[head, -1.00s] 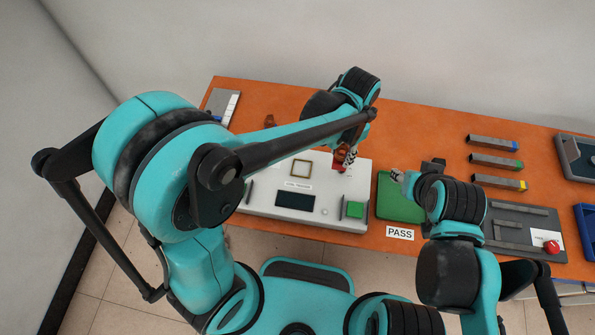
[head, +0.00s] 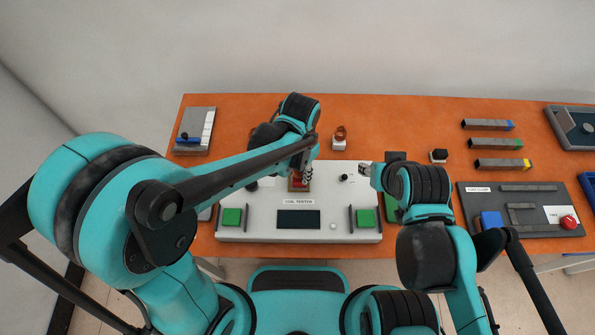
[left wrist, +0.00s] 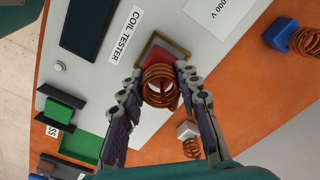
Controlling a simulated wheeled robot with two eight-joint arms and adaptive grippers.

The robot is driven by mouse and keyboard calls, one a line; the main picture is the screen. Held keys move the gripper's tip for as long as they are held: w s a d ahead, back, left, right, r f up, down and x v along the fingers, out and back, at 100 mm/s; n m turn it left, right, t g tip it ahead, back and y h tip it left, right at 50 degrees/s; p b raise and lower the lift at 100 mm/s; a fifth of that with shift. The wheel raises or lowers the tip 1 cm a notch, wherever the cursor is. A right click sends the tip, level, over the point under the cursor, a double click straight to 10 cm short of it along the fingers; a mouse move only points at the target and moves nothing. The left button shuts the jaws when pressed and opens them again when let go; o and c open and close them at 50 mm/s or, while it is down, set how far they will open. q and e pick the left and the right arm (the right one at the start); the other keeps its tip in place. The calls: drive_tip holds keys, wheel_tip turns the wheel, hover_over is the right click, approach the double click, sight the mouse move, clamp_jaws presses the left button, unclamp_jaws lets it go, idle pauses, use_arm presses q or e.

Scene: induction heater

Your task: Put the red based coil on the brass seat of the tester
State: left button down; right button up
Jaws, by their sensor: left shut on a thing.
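The red based coil (left wrist: 160,85) is a copper spiral with a red base. In the left wrist view it sits between the fingers of my left gripper (left wrist: 157,88), which is shut on it. Its red base is at the square brass seat (left wrist: 184,50) of the white coil tester (left wrist: 205,62). In the head view my left gripper (head: 305,174) is over the seat (head: 291,188) of the tester (head: 260,228), mostly hiding the coil. I cannot tell whether the base rests in the seat. My right gripper (head: 366,170) is near the tester's right edge; its jaws are unclear.
A white based coil (head: 340,137) stands behind the tester. A blue based coil (left wrist: 280,35) shows in the left wrist view. A grey plate with a red button (head: 568,222) lies at the right, with several colour-ended bars (head: 487,125) behind it.

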use_arm(q)
drive_tip(key=shift+w+f, duration=0.15)
drive_tip(key=shift+f, duration=0.4)
drive_tip(key=shift+a+r, duration=0.1)
drive_tip(key=c, duration=1.1)
unclamp_jaws()
use_arm(e)
drive_tip(key=shift+w+a+f, duration=0.1)
drive_tip(key=shift+w+f, duration=0.1)
drive_tip(key=shift+f, duration=0.25)
use_arm(q)
drive_tip(key=shift+r, duration=0.2)
wheel_tip(320, 180, up, 12)
drive_tip(key=p, duration=0.4)
drive_tip(key=shift+f, duration=0.1)
use_arm(e)
wheel_tip(320, 180, up, 4)
drive_tip(key=shift+r, duration=0.25)
